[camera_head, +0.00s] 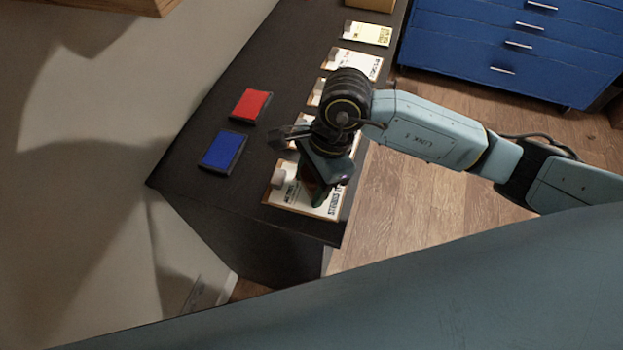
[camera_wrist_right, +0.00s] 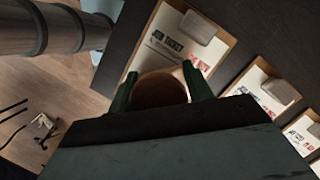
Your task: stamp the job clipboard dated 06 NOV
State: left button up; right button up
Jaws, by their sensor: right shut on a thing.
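My right gripper (camera_head: 320,198) is over the nearest clipboard (camera_head: 286,190) at the front end of the dark bench. In the right wrist view its green fingers (camera_wrist_right: 160,88) are shut on a round brown stamp handle (camera_wrist_right: 158,91). The stamp's lower end is hidden, so I cannot tell whether it touches the paper. A clipboard headed "JOB TICKET" (camera_wrist_right: 160,50) lies just beyond the fingers. More clipboards (camera_wrist_right: 262,92) lie to its right. My left gripper is not in view.
A red ink pad (camera_head: 250,105) and a blue ink pad (camera_head: 222,151) lie left of the clipboard row on the bench (camera_head: 190,165). Farther clipboards (camera_head: 355,63) and a yellowish sheet (camera_head: 367,33) continue toward the back. A blue drawer cabinet (camera_head: 500,45) stands at the back right.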

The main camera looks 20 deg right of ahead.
aim_at(307, 174)
jog(key=shift+s, duration=0.1)
jog(key=shift+r+p, duration=2)
jog(key=shift+r, duration=1.45)
